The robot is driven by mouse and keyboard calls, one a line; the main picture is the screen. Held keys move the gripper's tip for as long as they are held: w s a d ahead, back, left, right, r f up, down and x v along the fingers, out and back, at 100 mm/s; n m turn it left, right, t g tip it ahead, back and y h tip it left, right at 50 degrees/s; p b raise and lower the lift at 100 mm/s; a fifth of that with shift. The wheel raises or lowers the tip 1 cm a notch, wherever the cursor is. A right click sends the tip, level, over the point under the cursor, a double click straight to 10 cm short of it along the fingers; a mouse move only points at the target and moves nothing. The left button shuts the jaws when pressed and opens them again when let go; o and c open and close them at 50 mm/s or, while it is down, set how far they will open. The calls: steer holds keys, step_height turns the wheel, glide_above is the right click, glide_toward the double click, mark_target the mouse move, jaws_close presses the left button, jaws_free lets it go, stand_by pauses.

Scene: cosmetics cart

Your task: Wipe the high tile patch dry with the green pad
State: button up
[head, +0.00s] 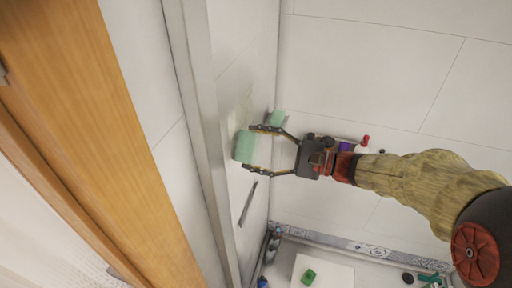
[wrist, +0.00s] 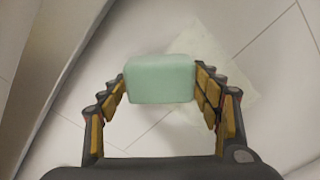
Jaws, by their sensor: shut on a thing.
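The green pad (head: 243,146) is a pale mint block held between the fingertips of my gripper (head: 251,149). In the wrist view the pad (wrist: 160,80) sits squarely between both fingers of my gripper (wrist: 161,88). The tile patch (head: 247,103) is a faint greenish area on the left white wall, just above the pad in the head view. In the wrist view the patch (wrist: 238,98) shows as a pale, slightly yellowish square behind and right of the pad, which partly hides it. I cannot tell whether the pad touches the wall.
A second small mint-green shape (head: 278,118) shows beyond the upper finger. A dark narrow strip (head: 248,204) is on the wall below the gripper. A grey metal post (head: 205,140) stands left. A cart tray (head: 345,243) with a white board (head: 325,272) and small coloured items lies below.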

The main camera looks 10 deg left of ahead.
mark_target(257, 137)
steer(key=shift+w+a, duration=0.1)
steer(key=shift+a, duration=0.85)
stand_by(0.3)
steer(key=shift+w+d+b, duration=0.15)
steer(key=shift+w+b, duration=0.1)
steer(key=shift+w, duration=0.5)
steer(key=shift+w+d+b, duration=0.1)
steer(key=shift+w+b, duration=0.1)
steer(key=shift+w, duration=0.55)
steer(key=shift+w+d+b, duration=0.15)
steer(key=shift+w+b, duration=0.15)
steer(key=shift+w, duration=3.6)
